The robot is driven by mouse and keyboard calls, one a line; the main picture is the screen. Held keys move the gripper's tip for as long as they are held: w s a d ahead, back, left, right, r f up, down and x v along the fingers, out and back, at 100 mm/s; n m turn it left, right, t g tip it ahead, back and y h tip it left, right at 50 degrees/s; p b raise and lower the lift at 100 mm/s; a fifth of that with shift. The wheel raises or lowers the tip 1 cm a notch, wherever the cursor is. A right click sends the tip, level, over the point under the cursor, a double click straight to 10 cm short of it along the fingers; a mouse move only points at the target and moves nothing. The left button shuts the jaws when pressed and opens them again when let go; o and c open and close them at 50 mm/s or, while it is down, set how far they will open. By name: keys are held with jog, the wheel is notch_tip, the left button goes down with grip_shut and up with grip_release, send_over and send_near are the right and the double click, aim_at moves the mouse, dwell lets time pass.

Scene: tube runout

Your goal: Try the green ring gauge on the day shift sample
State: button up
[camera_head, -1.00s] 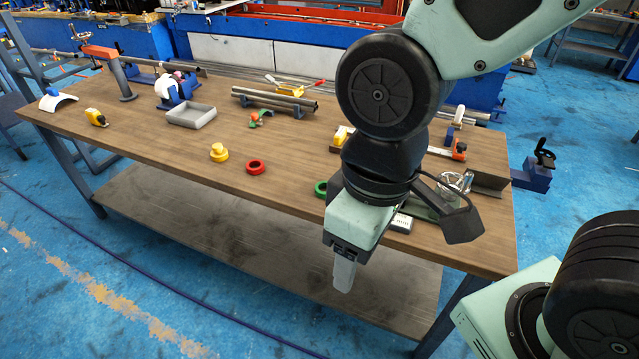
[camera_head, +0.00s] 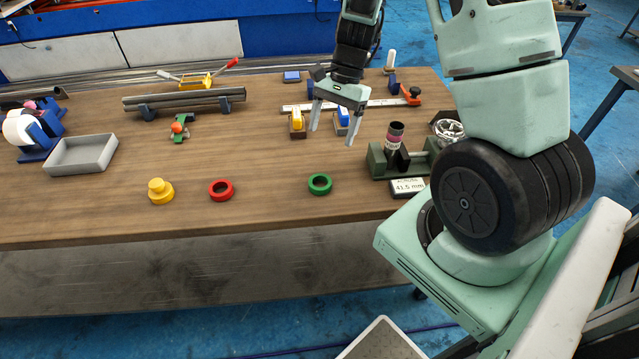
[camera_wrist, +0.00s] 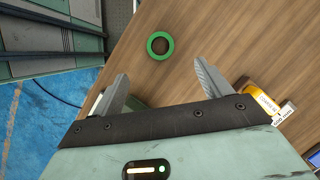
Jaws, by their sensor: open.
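The green ring gauge (camera_head: 320,184) lies flat on the wooden bench near its front edge; the wrist view shows it too (camera_wrist: 160,45), beyond my fingertips. My gripper (camera_head: 331,132) is above the bench, behind the ring, open and empty. Its two fingers show apart in the wrist view (camera_wrist: 161,72). A dark tube piece with a pink band (camera_head: 395,137) stands in a green stand (camera_head: 378,161) at the right, by a "41.5 mm" sign (camera_head: 407,187). Two small blocks with yellow and blue parts (camera_head: 297,124) (camera_head: 341,121) stand near my gripper. I cannot tell which item is the day shift sample.
A red ring (camera_head: 221,191) and a yellow stepped piece (camera_head: 160,191) lie left of the green ring. A grey tray (camera_head: 80,154) is farther left. Grey tubes (camera_head: 185,100) rest on supports at the back.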

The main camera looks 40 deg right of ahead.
send_over(321, 186)
jog(key=d, duration=0.1)
jog(key=f, duration=0.7)
jog(key=shift+w+d+f+p, duration=0.15)
jog(key=shift+w+f+p, duration=0.05)
jog(key=shift+p, duration=0.15)
jog(key=shift+d+p+x, duration=0.2)
jog(key=shift+p+x, duration=0.1)
jog(key=shift+x, duration=1)
jog(key=shift+d+p+x, duration=0.2)
jog(key=shift+p+x, duration=0.1)
jog(key=shift+x, duration=1.05)
jog(key=shift+f, duration=0.15)
jog(key=c, duration=1.1)
